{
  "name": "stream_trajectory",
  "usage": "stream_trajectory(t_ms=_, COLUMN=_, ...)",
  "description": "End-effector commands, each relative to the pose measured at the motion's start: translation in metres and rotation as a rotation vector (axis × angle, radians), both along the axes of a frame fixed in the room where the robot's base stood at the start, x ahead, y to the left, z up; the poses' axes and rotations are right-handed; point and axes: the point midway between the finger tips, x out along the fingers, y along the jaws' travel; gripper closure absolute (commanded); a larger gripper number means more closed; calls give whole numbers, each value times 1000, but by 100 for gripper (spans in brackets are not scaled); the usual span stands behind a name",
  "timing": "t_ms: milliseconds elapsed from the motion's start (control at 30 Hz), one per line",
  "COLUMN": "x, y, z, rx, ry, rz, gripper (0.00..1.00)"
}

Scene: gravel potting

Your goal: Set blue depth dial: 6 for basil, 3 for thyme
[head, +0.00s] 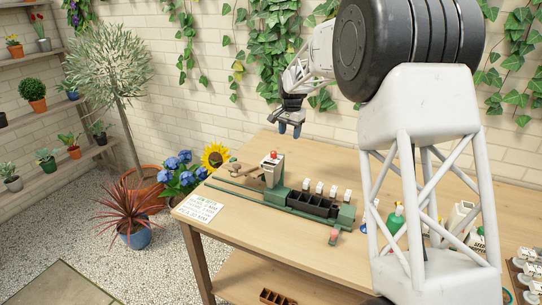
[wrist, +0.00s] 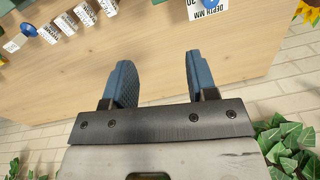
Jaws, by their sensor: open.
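My gripper (head: 290,129) hangs open and empty in the air above the back of the table, near the brick wall. In the wrist view its two blue-padded fingers (wrist: 160,78) stand apart with nothing between them. A green planting rig (head: 320,208) on the table carries a grey post (head: 273,172) with a red top at its left end.
Several white name labels (head: 320,188) stand along the rig's dark bins; they also show in the wrist view (wrist: 85,14). A blue-topped item (wrist: 28,30) is left of them there. Blue flowers (head: 185,172) and a sunflower (head: 215,156) are left.

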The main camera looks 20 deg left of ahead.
Motion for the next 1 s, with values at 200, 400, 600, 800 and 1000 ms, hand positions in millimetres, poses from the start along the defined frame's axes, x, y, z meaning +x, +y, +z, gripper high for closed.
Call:
stream_trajectory(t_ms=200, x=9, y=52, z=-35, rx=-4, ry=13, rz=-5, gripper=47)
stream_trajectory(t_ms=400, x=13, y=77, z=-52, rx=-6, ry=18, rz=-11, gripper=47)
stream_trajectory(t_ms=600, x=13, y=82, z=-56, rx=-7, ry=19, rz=-12, gripper=47)
stream_trajectory(t_ms=800, x=13, y=82, z=-56, rx=-7, ry=20, rz=-11, gripper=47)
stream_trajectory(t_ms=1000, x=13, y=82, z=-59, rx=-7, ry=20, rz=-11, gripper=47)
